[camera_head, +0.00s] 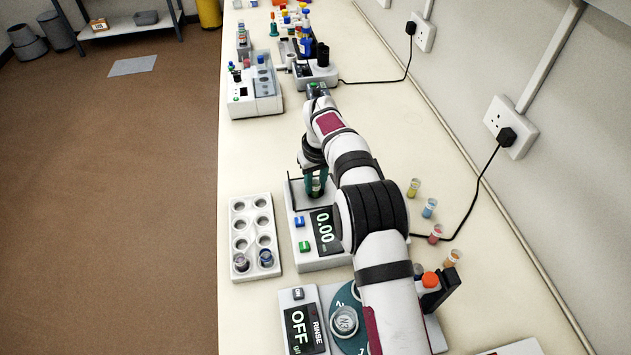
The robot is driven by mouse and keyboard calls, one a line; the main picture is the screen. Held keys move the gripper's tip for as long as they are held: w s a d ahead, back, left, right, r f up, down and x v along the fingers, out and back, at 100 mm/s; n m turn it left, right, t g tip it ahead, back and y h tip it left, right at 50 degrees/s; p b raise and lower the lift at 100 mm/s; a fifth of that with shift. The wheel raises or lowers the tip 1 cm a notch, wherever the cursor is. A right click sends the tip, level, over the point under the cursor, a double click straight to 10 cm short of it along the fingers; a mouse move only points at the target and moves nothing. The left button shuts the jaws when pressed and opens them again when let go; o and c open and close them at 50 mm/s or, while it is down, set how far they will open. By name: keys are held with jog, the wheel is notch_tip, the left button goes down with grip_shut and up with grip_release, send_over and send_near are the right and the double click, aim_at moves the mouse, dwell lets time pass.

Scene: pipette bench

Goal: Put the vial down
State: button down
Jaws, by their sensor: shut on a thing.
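My gripper (316,184) has teal fingers pointing down over the balance (320,262), whose display reads 0.00. The fingers are shut on a small vial (317,186), of which only a little shows between them. The vial is upright as far as I can see. It is over the weighing area, inside the thin dark frame at the back of the balance. I cannot tell whether its base touches the pan. My arm hides the right part of the balance.
Several loose vials (429,208) stand right of my arm. More equipment (254,92) is farther back.

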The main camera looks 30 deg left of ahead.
aim_at(318, 197)
jog(key=shift+f, duration=0.55)
jog(key=c, duration=0.7)
grip_release()
jog(key=shift+o, duration=0.2)
notch_tip(318, 197, up, 13)
jog(key=d, duration=0.1)
jog(key=s+d+r+m, duration=0.1)
jog(key=d+r+m, duration=0.25)
jog(key=d, duration=0.45)
jog(key=s+d+r+m, duration=0.2)
jog(key=d+r, duration=0.3)
jog(key=d, duration=0.3)
jog(key=s+d+m, duration=0.8)
jog(key=s+d, duration=0.9)
jog(key=d, duration=0.1)
jog(key=s+d+f+m+g, duration=0.1)
jog(key=s+d+f+m, duration=0.1)
jog(key=s+f, duration=0.3)
jog(key=s+m, duration=0.1)
jog(key=s, duration=0.2)
jog(key=shift+s+d+y, duration=0.15)
jog(key=shift+s+y, duration=0.1)
jog(key=shift+y, duration=0.05)
jog(key=shift+m, duration=0.25)
